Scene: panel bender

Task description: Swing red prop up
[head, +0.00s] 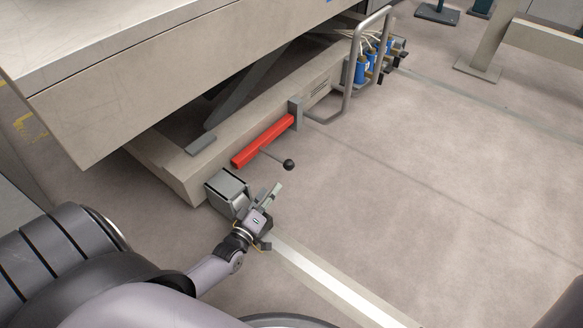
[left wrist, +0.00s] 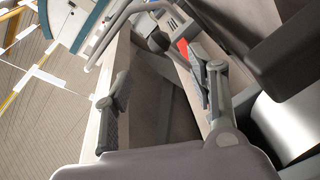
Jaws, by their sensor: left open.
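The red prop (head: 263,141) is a bar lying along the side of the machine's grey base frame, with its far end at a grey bracket (head: 296,113). A thin rod with a black ball knob (head: 288,164) sticks out from it over the floor. My left gripper (head: 271,205) is open and empty, nearer to me than the knob and apart from it. In the left wrist view, the open fingers (left wrist: 162,90) frame the frame's side; the dark knob (left wrist: 158,41) and a bit of red prop (left wrist: 183,48) show beyond them. My right gripper is not in view.
A grey box-like block (head: 227,190) at the frame's near end stands close beside my left gripper. The large panel (head: 190,75) overhangs the frame at left. A bent tube rail (head: 357,75) and blue cylinders (head: 361,70) stand farther back.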

